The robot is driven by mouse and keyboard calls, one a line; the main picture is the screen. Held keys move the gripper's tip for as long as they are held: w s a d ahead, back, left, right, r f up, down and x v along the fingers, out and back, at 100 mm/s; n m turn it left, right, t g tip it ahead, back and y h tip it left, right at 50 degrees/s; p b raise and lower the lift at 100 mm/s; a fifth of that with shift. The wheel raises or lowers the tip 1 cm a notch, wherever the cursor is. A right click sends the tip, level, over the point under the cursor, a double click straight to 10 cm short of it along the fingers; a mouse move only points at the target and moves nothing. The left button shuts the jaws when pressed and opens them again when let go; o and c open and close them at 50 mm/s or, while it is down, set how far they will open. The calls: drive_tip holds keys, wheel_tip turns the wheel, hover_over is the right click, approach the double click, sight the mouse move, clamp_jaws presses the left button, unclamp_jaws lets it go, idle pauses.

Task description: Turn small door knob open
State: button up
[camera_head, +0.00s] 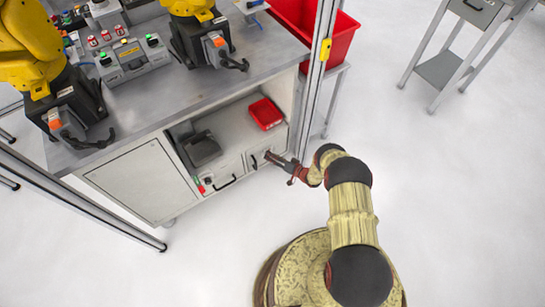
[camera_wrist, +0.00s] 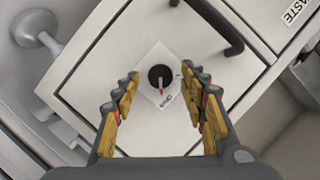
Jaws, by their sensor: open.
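The small door knob (camera_wrist: 159,76) is round and black with a red pointer. It sits on a white label, turned like a diamond, on a pale grey door panel (camera_wrist: 135,45) in the wrist view. My gripper (camera_wrist: 160,72) is open, with its yellow-padded fingers to the left and right of the knob. The knob shows free between the fingertips, nearer the right one; I cannot tell how far ahead it is. In the head view my gripper (camera_head: 282,162) is in front of the bench's lower right panel, where I cannot make out the knob.
A black bar handle (camera_wrist: 213,22) is above and right of the knob. A pale round foot or knob-like part (camera_wrist: 33,28) is at the upper left. In the head view, a metal post (camera_head: 317,75) rises close beside my arm, and a red tray (camera_head: 265,113) lies on the shelf.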

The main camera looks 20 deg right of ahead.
drive_tip(key=v, duration=1.1)
drive_tip(key=shift+s, duration=0.25)
drive_tip(key=shift+d+r, duration=0.1)
